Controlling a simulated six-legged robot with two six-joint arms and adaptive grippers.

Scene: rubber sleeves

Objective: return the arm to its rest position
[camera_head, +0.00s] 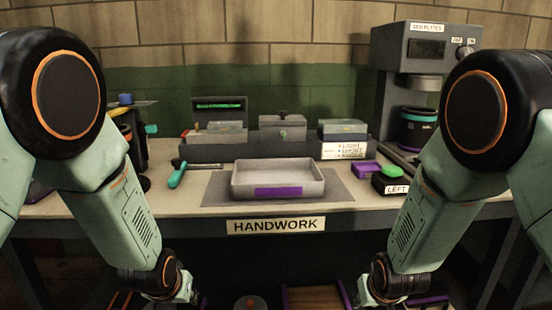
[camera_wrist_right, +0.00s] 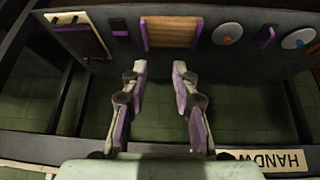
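My left arm hangs down on the left of the head view, and its gripper (camera_head: 188,296) is low in front of the workbench, cut off by the bottom edge. Whether it is open or shut does not show. My right arm mirrors it on the right, with its gripper (camera_head: 362,296) at the bottom edge. In the right wrist view the right gripper (camera_wrist_right: 159,72) has its two fingers apart, with nothing between them. It is below the level of the bench top and apart from it.
The workbench has a front sign HANDWORK (camera_head: 275,226). On it are a grey tray (camera_head: 277,179), a teal-handled tool (camera_head: 177,176), a purple box (camera_head: 365,170) and a box labelled LEFT (camera_head: 394,183). A grey machine (camera_head: 425,50) stands back right. A wooden panel (camera_wrist_right: 170,32) lies beyond the right fingers.

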